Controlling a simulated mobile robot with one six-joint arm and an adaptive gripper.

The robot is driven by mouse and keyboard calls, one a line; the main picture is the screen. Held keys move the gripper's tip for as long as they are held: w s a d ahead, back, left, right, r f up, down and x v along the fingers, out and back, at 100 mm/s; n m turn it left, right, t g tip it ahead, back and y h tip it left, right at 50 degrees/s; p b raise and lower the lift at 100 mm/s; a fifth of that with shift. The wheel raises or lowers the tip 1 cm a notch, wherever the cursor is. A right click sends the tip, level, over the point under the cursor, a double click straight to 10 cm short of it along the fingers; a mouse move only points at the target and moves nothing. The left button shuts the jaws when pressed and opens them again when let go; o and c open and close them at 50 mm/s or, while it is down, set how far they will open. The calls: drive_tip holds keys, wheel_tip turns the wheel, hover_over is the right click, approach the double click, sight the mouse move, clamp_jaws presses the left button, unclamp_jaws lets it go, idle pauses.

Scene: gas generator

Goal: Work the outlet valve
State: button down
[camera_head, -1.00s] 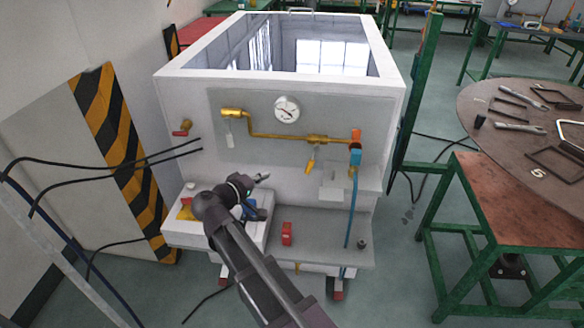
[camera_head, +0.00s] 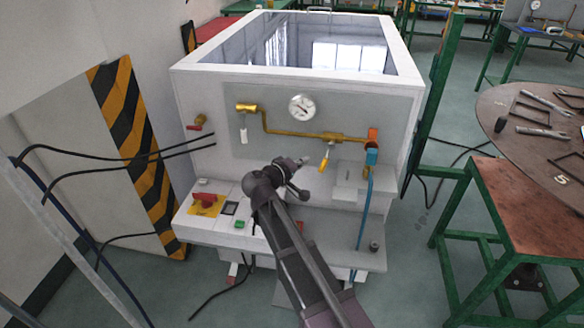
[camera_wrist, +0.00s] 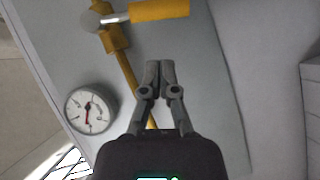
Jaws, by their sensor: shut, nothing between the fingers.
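A valve with a yellow lever handle (camera_head: 324,160) sits on the brass pipe on the generator's front panel. The handle hangs down, tilted slightly left. In the wrist view the yellow handle (camera_wrist: 160,10) is at the top, joined by a metal stem to the brass valve body (camera_wrist: 115,38). My gripper (camera_head: 303,161) is just left of the handle's lower end in the head view. In the wrist view my gripper (camera_wrist: 159,68) is shut and empty, with its fingertips apart from the handle in the picture. The distance in depth is unclear.
A pressure gauge (camera_head: 302,107) is above the pipe. A blue fitting (camera_head: 371,157) and hose are at the right, above a ledge. A red knob (camera_head: 205,201) is on the lower left box. Black cables cross at left; a round table (camera_head: 490,100) is at right.

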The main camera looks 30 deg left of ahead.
sight(322, 168)
drive_tip(key=shift+w+d+f+b, duration=0.15)
drive_tip(key=shift+w+d+f, duration=0.15)
drive_tip(key=shift+d, duration=0.3)
drive_tip(key=shift+w+d+f+b, duration=0.2)
drive_tip(key=shift+w+d, duration=0.2)
drive_tip(key=shift+d, duration=0.2)
drive_tip(key=n+b, duration=0.1)
drive_tip(key=b, duration=0.1)
drive_tip(key=d+f+n+t+h+b, duration=0.1)
drive_tip(key=shift+w+d+f+b, duration=0.2)
drive_tip(key=shift+w+d+b, duration=0.1)
drive_tip(key=shift+b, duration=0.1)
drive_tip(key=shift+w+d, duration=0.15)
drive_tip(key=shift+d, duration=0.05)
drive_tip(key=shift+a, duration=0.1)
